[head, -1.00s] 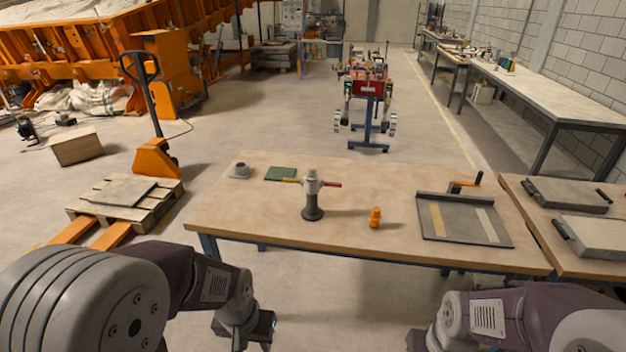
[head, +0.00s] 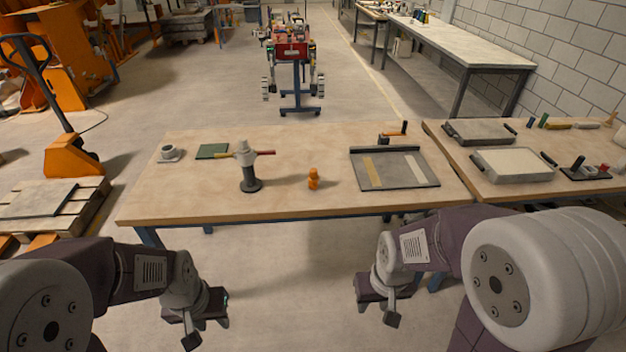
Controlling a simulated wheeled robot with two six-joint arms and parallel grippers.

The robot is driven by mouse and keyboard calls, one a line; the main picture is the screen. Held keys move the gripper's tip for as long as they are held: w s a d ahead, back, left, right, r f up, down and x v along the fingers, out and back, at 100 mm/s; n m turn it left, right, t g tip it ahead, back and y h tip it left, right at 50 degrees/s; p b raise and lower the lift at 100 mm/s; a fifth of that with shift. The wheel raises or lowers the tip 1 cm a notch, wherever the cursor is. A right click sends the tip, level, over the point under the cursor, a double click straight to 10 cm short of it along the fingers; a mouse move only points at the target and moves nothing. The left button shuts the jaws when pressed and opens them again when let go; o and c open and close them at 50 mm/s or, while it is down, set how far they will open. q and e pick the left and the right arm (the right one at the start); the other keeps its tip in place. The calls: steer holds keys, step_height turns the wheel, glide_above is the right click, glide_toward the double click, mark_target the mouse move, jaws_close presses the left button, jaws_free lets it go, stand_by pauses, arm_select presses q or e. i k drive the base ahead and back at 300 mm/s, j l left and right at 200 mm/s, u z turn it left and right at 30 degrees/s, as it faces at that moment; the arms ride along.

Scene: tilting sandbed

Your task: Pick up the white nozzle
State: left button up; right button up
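A pale whitish fitting (head: 245,153) sits upright on top of a dark grey stand (head: 250,180) at the left-centre of the wooden table (head: 290,205). It looks like the white nozzle, though it is small in view. A red handle (head: 265,153) sticks out to its right and a yellow one (head: 223,156) to its left. My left gripper (head: 207,332) is in front of the table, below its top in the picture, with fingers apart and empty. My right gripper (head: 377,313) is also in front of the table, fingers apart and empty. Both are well away from the fitting.
A small orange piece (head: 313,179) stands right of the stand. A grey tray (head: 413,180) lies at the right. A green pad (head: 211,151) and a grey ring-shaped holder (head: 168,152) lie at the left. The table front is clear.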

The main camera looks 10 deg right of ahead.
mark_target(244, 147)
steer(key=i+j+z, duration=0.2)
steer(key=i+j, duration=0.15)
steer(key=j, duration=0.3)
steer(key=i+j, duration=0.2)
steer(key=j, duration=0.15)
steer(key=i+j+z, duration=0.15)
steer(key=j, duration=0.2)
steer(key=i+j+z, duration=0.1)
steer(key=j, duration=0.25)
steer(key=i+j+z, duration=0.1)
steer(key=j, duration=0.25)
steer(key=i+j+z, duration=0.1)
steer(key=j, duration=0.3)
steer(key=i+j+z, duration=0.1)
steer(key=i+j, duration=0.15)
steer(key=j, duration=0.15)
